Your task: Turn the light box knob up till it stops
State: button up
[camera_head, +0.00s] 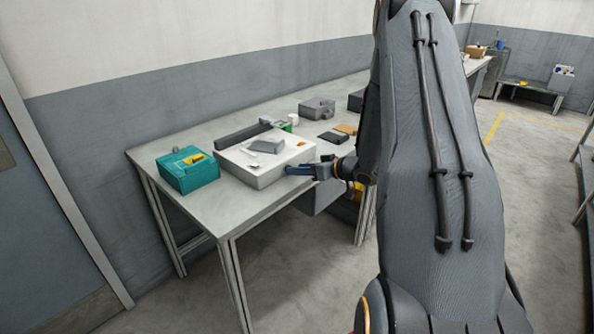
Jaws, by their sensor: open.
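The light box (262,177) is a white, low box on the grey table, left of my arm. A grey block and a few small items lie on its top. The jaws are open. I cannot tell whether the fingers touch the box. The knob cannot be made out; it may be hidden by the gripper or too small to see.
A teal box (187,172) with a yellow item on top stands left of the light box. A long dark bar (240,134) lies behind it. A grey case (317,109) and a dark flat item (332,138) are farther back. The table's (205,214) front left corner is bare.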

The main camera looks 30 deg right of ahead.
jog(key=shift+b+v, duration=0.45)
jog(key=shift+v, duration=2.25)
jog(key=s+a+r+m+g+h, duration=0.2)
jog(key=a+r+g+h, duration=0.15)
jog(key=a+h, duration=0.3)
jog(key=s+a+g, duration=0.4)
jog(key=s+a, duration=0.4)
jog(key=s, duration=0.4)
jog(key=s+a+g, duration=0.4)
jog(key=s+a, duration=0.5)
jog(key=s, duration=0.3)
jog(key=shift+s+r+y, duration=0.2)
jog(key=shift+r+y, duration=0.05)
jog(key=shift+y, duration=0.1)
jog(key=shift+d, duration=0.1)
